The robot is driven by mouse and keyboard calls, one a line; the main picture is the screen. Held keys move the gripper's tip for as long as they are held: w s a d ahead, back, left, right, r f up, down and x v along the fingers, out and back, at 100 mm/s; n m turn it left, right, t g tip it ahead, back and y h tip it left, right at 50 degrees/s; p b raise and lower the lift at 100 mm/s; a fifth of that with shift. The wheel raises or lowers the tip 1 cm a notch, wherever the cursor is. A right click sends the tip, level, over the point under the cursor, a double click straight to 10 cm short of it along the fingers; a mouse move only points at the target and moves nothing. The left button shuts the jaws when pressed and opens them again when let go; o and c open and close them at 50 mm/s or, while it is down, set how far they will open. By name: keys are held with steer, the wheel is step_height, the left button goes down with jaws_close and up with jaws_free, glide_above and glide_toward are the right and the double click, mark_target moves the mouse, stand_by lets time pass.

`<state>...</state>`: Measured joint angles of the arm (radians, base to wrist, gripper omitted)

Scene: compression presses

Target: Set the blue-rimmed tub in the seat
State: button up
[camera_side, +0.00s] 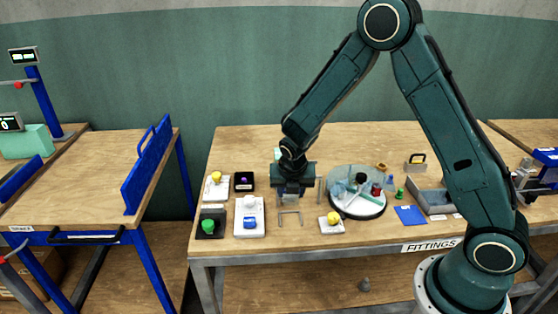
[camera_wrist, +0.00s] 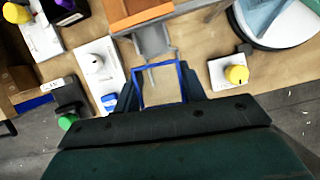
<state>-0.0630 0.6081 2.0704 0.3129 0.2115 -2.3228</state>
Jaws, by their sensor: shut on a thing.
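My gripper (camera_side: 293,192) hangs low over the middle of the table, pointing down. In the wrist view its two fingers (camera_wrist: 159,84) are shut on the blue-rimmed tub (camera_wrist: 157,65), one finger at each side. The tub's rim shows as a blue four-sided outline; its inside looks tan. In the side view the tub is hard to make out at the fingers. A grey bracket-like frame (camera_side: 290,217) stands just in front of and below the gripper. A grey fitting (camera_wrist: 153,40) shows just beyond the tub; I cannot tell for certain that either is the seat.
Left of the gripper is a white block with a blue button (camera_side: 250,223), and a dark block with a green knob (camera_side: 208,226). A yellow-knobbed block (camera_side: 332,220) and a round tray (camera_side: 358,207) stand to the right. An orange-topped box (camera_wrist: 140,12) lies beyond the tub.

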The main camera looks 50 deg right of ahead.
steer(key=shift+d+r+n, duration=0.1)
steer(key=shift+n, duration=0.3)
stand_by(0.4)
steer(key=shift+f, duration=2.9)
steer(key=shift+f, duration=0.75)
steer(key=o, duration=1)
steer(key=shift+r, duration=0.15)
steer(key=shift+s+v, duration=0.1)
steer(key=shift+v, duration=3.25)
steer(key=shift+s+v, duration=0.15)
steer(key=shift+v, duration=3.25)
